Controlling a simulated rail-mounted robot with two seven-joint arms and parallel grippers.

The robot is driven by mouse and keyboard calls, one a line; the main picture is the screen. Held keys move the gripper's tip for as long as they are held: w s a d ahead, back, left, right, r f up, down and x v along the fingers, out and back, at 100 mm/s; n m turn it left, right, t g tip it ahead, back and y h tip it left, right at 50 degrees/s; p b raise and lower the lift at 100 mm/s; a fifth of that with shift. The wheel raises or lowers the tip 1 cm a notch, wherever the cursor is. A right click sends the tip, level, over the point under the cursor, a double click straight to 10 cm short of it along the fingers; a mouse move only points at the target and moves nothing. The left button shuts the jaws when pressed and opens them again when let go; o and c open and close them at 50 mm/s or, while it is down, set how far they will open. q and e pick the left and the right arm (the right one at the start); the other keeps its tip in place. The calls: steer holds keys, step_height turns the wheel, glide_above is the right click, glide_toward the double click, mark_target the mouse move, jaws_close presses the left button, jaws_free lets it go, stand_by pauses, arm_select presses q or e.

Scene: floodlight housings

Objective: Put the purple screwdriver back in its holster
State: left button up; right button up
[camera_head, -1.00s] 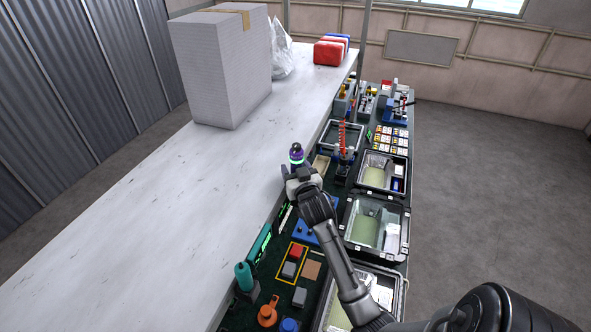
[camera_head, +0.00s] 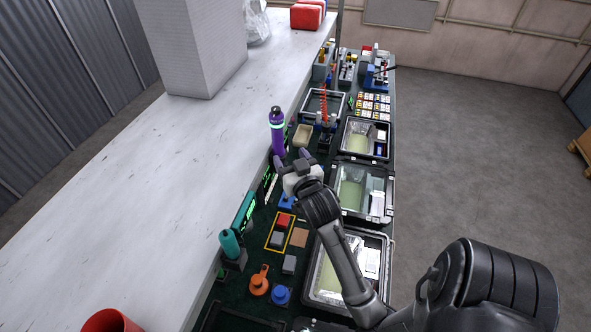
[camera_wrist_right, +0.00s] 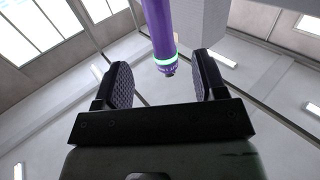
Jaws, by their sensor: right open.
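The purple screwdriver (camera_head: 277,138) stands upright at the seam between the white table and the dark tool bench, with a black cap and a pale teal band near its top. Its lower end is hidden, so I cannot tell what it rests in. My right gripper (camera_head: 291,159) is open and empty, just in front of it. In the right wrist view the screwdriver (camera_wrist_right: 161,30) shows with its capped end between and beyond the spread fingers (camera_wrist_right: 165,72), not touching them. I cannot make out its holster. My left gripper is out of view.
A teal-handled tool (camera_head: 230,243) stands in a dark holder along the same edge. Open black cases (camera_head: 365,190) line the bench's right side. A red coiled item (camera_head: 324,103) stands behind the gripper. The white table (camera_head: 150,200) is mostly clear, with a tall box (camera_head: 195,50) farther back.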

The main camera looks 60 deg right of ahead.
steer(key=shift+v, duration=1.5)
